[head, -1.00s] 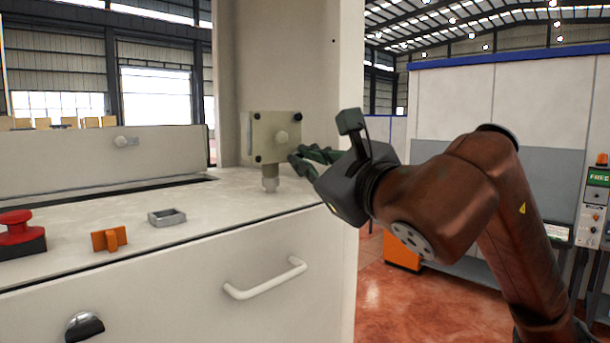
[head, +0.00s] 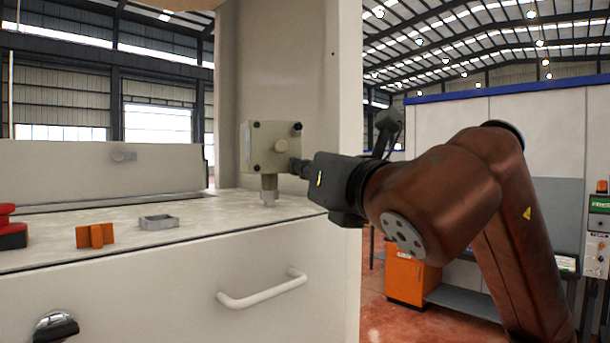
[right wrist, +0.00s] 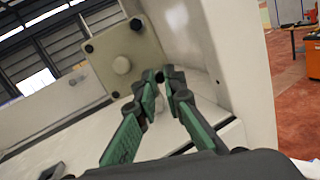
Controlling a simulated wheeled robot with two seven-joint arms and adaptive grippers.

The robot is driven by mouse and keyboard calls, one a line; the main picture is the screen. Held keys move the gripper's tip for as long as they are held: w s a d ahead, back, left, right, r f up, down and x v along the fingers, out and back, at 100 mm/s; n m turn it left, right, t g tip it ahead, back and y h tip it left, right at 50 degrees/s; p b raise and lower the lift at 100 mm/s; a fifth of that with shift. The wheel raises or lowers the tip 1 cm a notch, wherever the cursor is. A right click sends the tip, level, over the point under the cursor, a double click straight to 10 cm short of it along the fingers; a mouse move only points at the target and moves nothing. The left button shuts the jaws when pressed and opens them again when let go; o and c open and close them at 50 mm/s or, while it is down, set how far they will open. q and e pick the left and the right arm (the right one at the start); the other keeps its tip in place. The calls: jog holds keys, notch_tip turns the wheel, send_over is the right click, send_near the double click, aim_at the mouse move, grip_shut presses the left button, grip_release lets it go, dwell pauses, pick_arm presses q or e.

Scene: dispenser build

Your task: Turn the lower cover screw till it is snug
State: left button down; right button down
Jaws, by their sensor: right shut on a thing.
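A square beige cover plate (head: 265,136) is fixed on a box on the machine's column. It has a round knob (head: 281,147) and dark screws at its corners. The lower left screw (head: 257,167) is uncovered. My right gripper (head: 297,166) reaches in from the right to the lower right corner and hides the screw there. In the right wrist view the green-padded fingers (right wrist: 165,78) are shut on that lower cover screw (right wrist: 160,76), with its dark head between the tips. Its depth in the plate cannot be told. My left gripper is not in view.
Below the box is a short nozzle (head: 269,189) over the worktop. An orange part (head: 95,236), a small grey frame (head: 159,222) and a red button (head: 8,230) are on the left. A white drawer handle (head: 262,290) is below.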

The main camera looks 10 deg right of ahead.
jog(key=shift+m, duration=0.5)
jog(key=c, duration=2)
grip_release()
jog(key=v, duration=1.2)
